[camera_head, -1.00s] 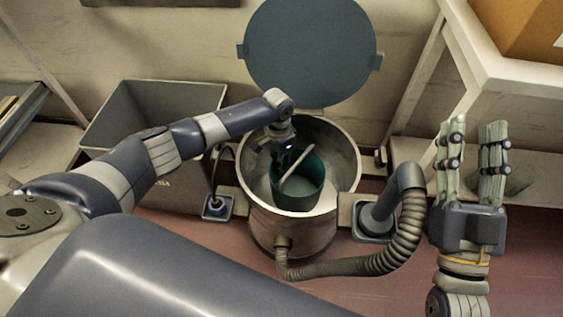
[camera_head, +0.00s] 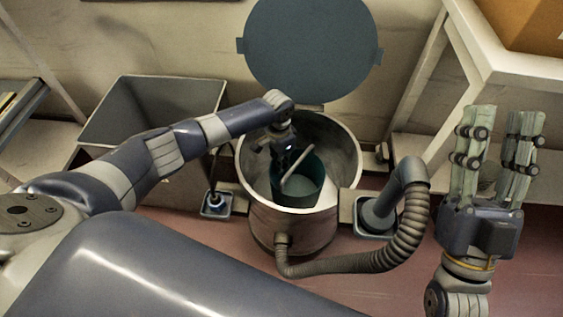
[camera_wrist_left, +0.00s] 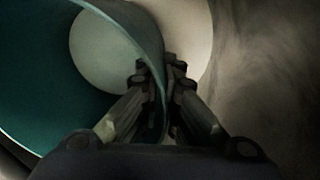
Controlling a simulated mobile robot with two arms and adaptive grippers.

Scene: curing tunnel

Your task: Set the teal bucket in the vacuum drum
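The teal bucket (camera_head: 305,191) is inside the metal vacuum drum (camera_head: 346,165), low and toward its front wall. A pale bar, perhaps its handle, crosses its mouth. Whether its base rests on the drum floor is hidden. My left gripper (camera_head: 290,158) reaches down into the drum. In the left wrist view, its fingers (camera_wrist_left: 160,78) are closed on the wall of the bucket (camera_wrist_left: 40,85), one inside and one outside the rim. The drum's round lid (camera_head: 312,50) stands open behind. My right gripper (camera_head: 500,125) is open and empty at the right, apart from the drum.
A ribbed hose (camera_head: 415,215) curves from the drum's front to a fitting on its right. A grey open bin (camera_head: 160,95) stands left of the drum, under my left arm. A white-framed rack with a box (camera_head: 535,22) is at the upper right.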

